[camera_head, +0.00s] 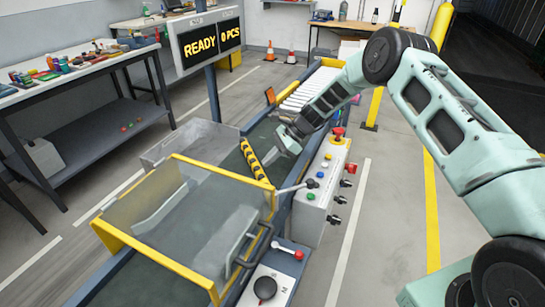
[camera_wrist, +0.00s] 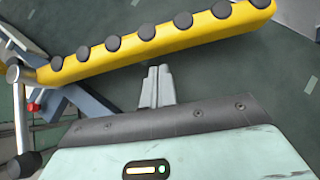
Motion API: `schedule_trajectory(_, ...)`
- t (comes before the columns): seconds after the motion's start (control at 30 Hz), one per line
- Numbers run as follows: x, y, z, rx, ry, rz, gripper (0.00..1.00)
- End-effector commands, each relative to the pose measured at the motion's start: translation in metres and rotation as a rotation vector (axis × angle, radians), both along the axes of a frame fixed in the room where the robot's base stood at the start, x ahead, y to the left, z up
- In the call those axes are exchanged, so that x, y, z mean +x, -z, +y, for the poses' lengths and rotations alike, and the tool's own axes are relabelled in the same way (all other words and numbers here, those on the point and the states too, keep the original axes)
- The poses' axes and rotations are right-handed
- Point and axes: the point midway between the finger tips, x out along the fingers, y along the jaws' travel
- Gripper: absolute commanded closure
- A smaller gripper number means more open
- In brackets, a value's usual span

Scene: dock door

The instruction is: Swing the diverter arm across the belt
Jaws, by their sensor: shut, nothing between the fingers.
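The diverter arm (camera_head: 255,162) is a yellow bar with black marks. In the head view it lies at a slant over the dark green belt (camera_head: 229,165), beside the clear guard. In the wrist view the diverter arm (camera_wrist: 165,36) crosses the top of the picture with a row of black rollers, and a metal post stands at its left end. My gripper (camera_head: 273,157) is low over the belt, just right of the diverter arm. Its fingers (camera_wrist: 157,70) are shut and empty, with tips close to the bar's near edge. I cannot tell whether they touch it.
A clear guard with a yellow frame (camera_head: 181,161) covers the near belt. A grey control box (camera_head: 322,188) with buttons and levers stands along the right side. A grey bin (camera_head: 195,137) is on the left. The display (camera_head: 208,42) reads READY, 0 PCS. Floor right of the box is clear.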

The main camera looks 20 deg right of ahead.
Motion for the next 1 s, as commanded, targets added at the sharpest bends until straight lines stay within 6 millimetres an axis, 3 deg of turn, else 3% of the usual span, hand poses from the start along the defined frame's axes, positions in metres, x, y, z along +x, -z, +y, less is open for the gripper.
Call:
schedule_trajectory(0.5, 0.000, -0.001, 0.020, 0.005, 0.007, 0.001, 1.00)
schedule_trajectory(1.0, -0.002, -0.002, 0.017, 0.009, 0.006, 0.003, 1.00)
